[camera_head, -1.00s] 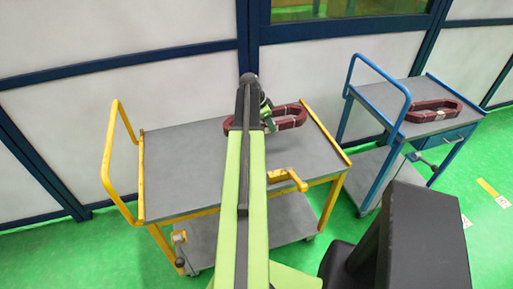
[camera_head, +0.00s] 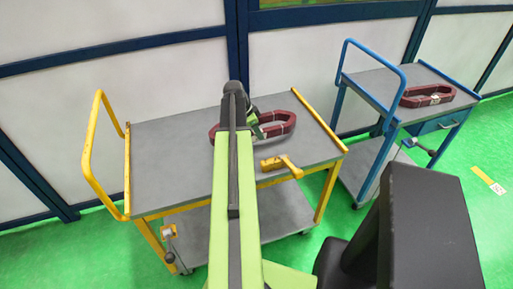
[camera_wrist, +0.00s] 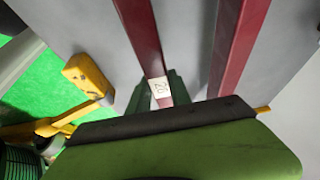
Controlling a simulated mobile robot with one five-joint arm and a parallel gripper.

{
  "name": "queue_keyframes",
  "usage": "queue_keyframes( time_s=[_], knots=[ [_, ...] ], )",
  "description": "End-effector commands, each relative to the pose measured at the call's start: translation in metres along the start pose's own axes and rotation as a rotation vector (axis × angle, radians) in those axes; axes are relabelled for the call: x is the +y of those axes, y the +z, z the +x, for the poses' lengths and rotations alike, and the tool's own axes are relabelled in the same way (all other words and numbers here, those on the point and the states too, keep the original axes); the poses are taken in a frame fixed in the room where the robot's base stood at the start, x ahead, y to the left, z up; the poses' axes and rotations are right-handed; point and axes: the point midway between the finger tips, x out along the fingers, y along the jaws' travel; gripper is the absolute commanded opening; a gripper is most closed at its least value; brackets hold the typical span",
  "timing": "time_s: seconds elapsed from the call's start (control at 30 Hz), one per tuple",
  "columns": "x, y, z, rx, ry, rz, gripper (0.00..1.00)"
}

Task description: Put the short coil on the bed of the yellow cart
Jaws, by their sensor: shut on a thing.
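A dark red, elongated ring-shaped coil (camera_head: 277,124) is over the bed of the yellow cart (camera_head: 170,170), towards its right end. It lies flat, on or very close to the grey bed; I cannot tell if it touches. My gripper (camera_head: 255,125) is shut on one long side of this coil, and my arm hides part of it. In the wrist view, the coil (camera_wrist: 230,45) shows two long red bars, and my gripper's green fingers (camera_wrist: 160,92) stand around one bar at a white label. A second, similar dark red coil (camera_head: 428,96) lies on the blue cart.
The blue cart (camera_head: 375,88) stands to the right of the yellow one. A yellow lever-like part (camera_head: 281,165) sits at the yellow bed's front edge, near the coil; it also shows in the wrist view (camera_wrist: 88,80). The bed's left part is clear. A panelled wall stands behind.

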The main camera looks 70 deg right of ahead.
Motion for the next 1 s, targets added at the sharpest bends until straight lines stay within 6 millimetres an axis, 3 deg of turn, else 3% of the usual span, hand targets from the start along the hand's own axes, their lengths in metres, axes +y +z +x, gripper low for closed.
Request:
queue_keyframes(
  time_s=[0.23, 0.5, 0.9, 0.93, 1.0],
  knots=[
    [0.003, 0.005, 0.003, 0.001, 0.0, 0.001, 0.0],
    [0.004, 0.02, 0.04, 0.001, 0.0, 0.002, 0.0],
    [0.004, 0.02, 0.042, 0.001, 0.0, 0.002, 0.0],
    [0.004, 0.02, 0.042, 0.0, 0.001, 0.002, 0.26],
    [0.004, 0.02, 0.041, 0.0, 0.001, 0.002, 0.35]
  ],
)
